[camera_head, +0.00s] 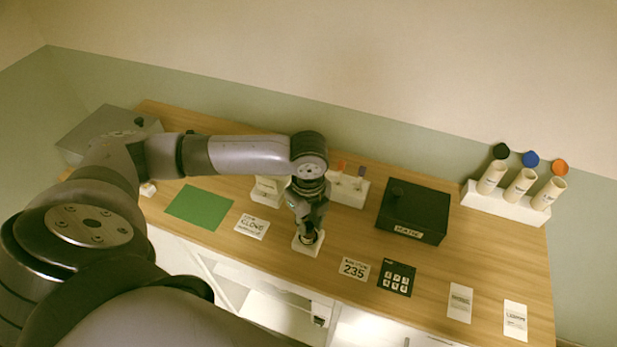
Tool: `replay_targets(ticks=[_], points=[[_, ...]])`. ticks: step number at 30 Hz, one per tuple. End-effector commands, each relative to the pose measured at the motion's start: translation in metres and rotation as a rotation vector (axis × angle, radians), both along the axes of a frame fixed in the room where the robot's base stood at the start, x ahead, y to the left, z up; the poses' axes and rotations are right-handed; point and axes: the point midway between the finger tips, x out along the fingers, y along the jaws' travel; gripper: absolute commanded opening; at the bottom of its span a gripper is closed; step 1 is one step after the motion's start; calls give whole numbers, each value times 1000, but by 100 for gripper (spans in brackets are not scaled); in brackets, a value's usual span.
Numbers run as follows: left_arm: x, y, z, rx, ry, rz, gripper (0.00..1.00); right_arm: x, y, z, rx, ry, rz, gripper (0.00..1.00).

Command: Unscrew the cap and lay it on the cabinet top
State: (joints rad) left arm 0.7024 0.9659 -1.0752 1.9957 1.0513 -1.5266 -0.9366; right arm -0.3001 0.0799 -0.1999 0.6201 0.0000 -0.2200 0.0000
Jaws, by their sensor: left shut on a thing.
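My left gripper (307,232) points down at the front middle of the wooden cabinet top (450,265). It is shut on a small dark thing, which looks like the cap, just above a white square stand (309,247). The fingers hide most of the held thing. I cannot tell whether a bottle is under it or whether the cap is still joined to one. My right gripper is not in view.
A green mat (199,207) lies at left. Cards, including one marked 235 (354,268), lie along the front.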

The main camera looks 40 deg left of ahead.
Motion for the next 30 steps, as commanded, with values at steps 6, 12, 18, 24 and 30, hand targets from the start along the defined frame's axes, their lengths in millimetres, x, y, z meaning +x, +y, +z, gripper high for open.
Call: replay_targets(ticks=[6, 12, 18, 24, 30], points=[[0, 0, 0, -1, 0, 316, 0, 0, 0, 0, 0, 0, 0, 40], [0, 0, 0, 0, 1, 606, 0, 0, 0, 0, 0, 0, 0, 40], [0, 0, 0, 1, 0, 786, 0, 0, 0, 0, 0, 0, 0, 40], [0, 0, 0, 2, 0, 802, 0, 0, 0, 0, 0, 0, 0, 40], [0, 0, 1, 2, 0, 800, 32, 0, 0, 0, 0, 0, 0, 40]])
